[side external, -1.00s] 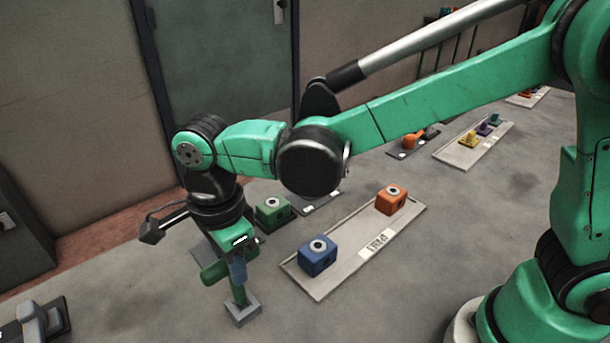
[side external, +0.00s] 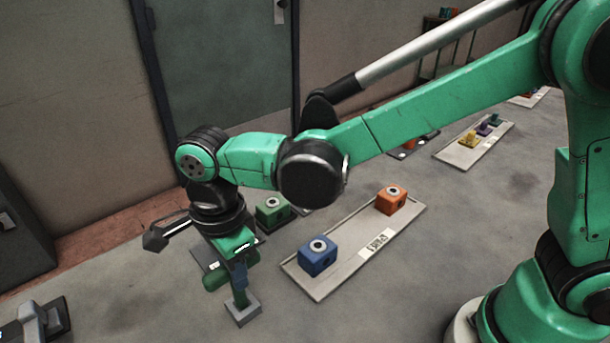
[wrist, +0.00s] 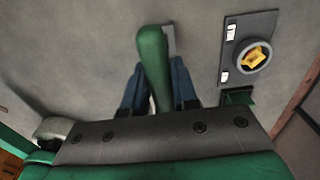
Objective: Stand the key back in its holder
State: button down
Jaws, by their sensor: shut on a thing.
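My gripper (side external: 239,276) is shut on the green key, its blue fingers on either side of it. The key's thick green handle (side external: 215,281) sticks out to the left, and its stem points down. The small grey block-shaped holder (side external: 243,313) stands on the floor right under the stem. The stem's lower end meets the holder's top; I cannot tell how deep it sits. In the wrist view the green handle (wrist: 152,60) covers most of the grey holder (wrist: 169,38).
A dark plate (wrist: 235,30) with a ring and a yellow insert lies right of the key. A pale board (side external: 333,280) carries a blue block (side external: 317,260) and an orange block (side external: 390,202). A green block (side external: 271,212) is behind my gripper.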

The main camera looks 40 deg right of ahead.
jog(key=shift+f, duration=0.15)
jog(key=c, duration=0.6)
grip_release()
jog(key=shift+r, duration=2.85)
jog(key=s+d+n+t, duration=0.3)
jog(key=d+n+t, duration=0.3)
jog(key=d+n, duration=1.1)
jog(key=shift+d+r+t, duration=0.4)
jog(key=shift+d, duration=0.85)
